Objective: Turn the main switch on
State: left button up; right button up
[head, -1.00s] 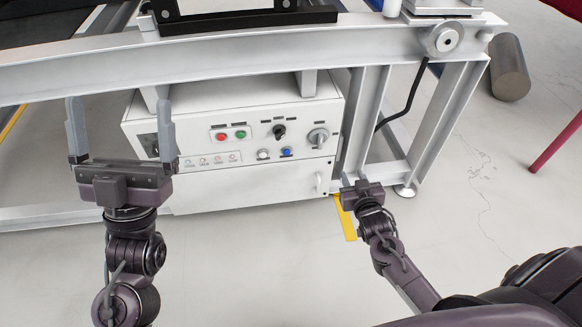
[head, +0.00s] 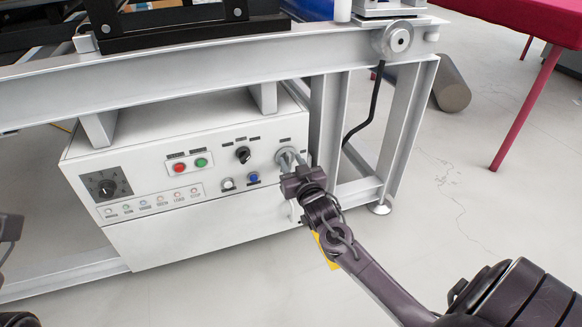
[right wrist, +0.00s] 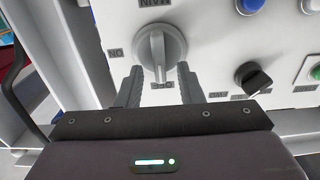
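The main switch (head: 285,156) is a round grey rotary knob at the upper right of the white control box (head: 200,227). In the right wrist view the knob (right wrist: 156,50) shows close up, its raised handle pointing down at the OFF label (right wrist: 162,85). The ON label (right wrist: 116,52) is on its left. My right gripper (head: 292,160) is at the knob. In the right wrist view its two fingers (right wrist: 159,84) are open, one on each side of the handle's lower end, with gaps visible. Only dark arm parts of mine show at the head view's left edge; the left gripper is out of frame.
A black selector (head: 243,155), red button (head: 180,167), green button (head: 201,162) and blue button (head: 253,178) are left of the switch. A grey beam (head: 200,75) runs above the box. A frame post (head: 325,125) stands close to the right of the switch.

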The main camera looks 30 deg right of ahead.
jog(key=shift+w, duration=0.35)
grip_shut()
